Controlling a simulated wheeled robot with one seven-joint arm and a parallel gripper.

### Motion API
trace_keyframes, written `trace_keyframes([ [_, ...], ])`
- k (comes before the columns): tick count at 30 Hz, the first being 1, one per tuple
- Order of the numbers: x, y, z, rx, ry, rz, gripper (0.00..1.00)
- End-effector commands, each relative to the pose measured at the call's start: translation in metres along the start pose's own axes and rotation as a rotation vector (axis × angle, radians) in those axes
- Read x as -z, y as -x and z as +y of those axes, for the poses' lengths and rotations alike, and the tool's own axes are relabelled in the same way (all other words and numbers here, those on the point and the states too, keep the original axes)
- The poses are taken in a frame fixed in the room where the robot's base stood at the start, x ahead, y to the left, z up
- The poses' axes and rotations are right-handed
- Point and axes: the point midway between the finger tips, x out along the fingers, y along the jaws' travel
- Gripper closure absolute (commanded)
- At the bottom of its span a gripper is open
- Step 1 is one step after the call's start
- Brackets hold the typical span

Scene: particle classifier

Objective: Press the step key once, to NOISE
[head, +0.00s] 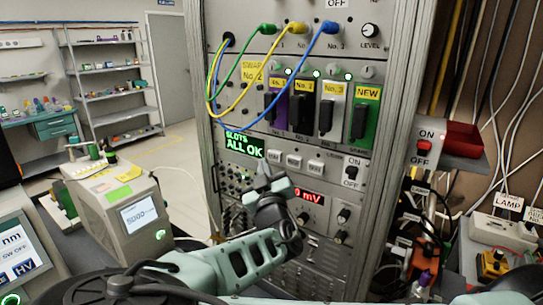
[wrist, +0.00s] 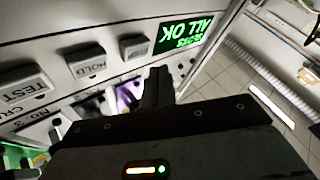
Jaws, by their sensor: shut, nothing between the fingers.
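A green-lit display (head: 243,145) on the rack reads SLOTS ALL OK; it also shows upside down in the wrist view (wrist: 183,34). A row of light keys sits to its right. In the wrist view two keys read TEST (wrist: 26,86) and HOLD (wrist: 88,67). The third key (wrist: 135,46), nearest the display, has a label I cannot read; it also shows in the head view (head: 273,155). No display shows NOISE. My gripper (head: 268,177) is shut and empty, below the display and keys. Its fingertips (wrist: 158,78) appear apart from the keys in the wrist view.
Slot modules (head: 303,108) with cables hanging in front stand above the keys. An ON switch (head: 352,172) is to their right. A red mV readout (head: 308,195) is below. A box with a screen (head: 125,212) stands left. The floor beyond is clear.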

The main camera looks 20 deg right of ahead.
Motion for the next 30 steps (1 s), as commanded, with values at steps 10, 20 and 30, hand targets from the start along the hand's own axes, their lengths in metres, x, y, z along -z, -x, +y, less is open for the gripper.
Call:
trace_keyframes([
  [10, -0.0076, -0.01, 0.0068, 0.002, -0.001, 0.0, 1.0],
  [20, -0.0076, -0.0099, 0.0069, 0.001, -0.001, 0.0, 1.0],
  [30, -0.0075, -0.0098, 0.007, 0.001, -0.001, 0.0, 1.0],
])
